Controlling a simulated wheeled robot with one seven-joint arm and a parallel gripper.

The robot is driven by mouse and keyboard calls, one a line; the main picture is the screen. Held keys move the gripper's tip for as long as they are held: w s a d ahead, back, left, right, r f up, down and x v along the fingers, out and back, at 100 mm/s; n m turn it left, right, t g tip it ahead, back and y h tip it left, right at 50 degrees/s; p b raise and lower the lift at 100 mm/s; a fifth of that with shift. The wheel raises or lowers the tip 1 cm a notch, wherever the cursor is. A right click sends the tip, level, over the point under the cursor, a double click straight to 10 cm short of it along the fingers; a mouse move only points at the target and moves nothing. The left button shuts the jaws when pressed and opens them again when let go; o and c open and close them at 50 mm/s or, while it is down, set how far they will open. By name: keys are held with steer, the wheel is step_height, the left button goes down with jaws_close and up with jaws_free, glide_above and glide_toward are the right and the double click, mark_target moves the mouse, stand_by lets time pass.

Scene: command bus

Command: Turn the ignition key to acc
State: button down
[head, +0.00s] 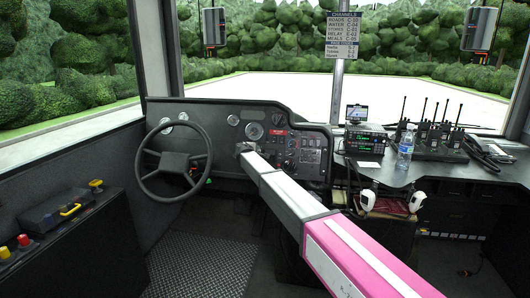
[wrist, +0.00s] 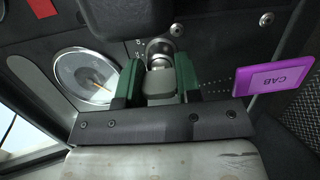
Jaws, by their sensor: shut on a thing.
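The ignition key (wrist: 160,88) shows in the wrist view as a grey key head between the two green finger pads of my gripper (wrist: 157,80). My gripper is shut on it. Just beyond the key is the round metal ignition lock (wrist: 158,47) in the dark dash panel, and the key points into it. Marks beside the lock are too small to read. A purple tag marked CAB (wrist: 274,79) hangs on a bead chain to the right of the fingers. In the head view my gripper (head: 242,148) is at the dashboard, and the key is hidden there.
A round gauge (wrist: 85,77) is left of the fingers, and a dark housing overhangs the lock. In the head view, the steering wheel (head: 175,160) is left of my arm, and a switch panel (head: 300,152) is right of it.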

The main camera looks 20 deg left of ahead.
stand_by(0.5)
steer(key=c, duration=0.8)
jaws_free()
steer(key=shift+s, duration=0.1)
steer(key=v, duration=1)
steer(key=shift+s+r, duration=0.15)
steer(key=shift+s, duration=0.1)
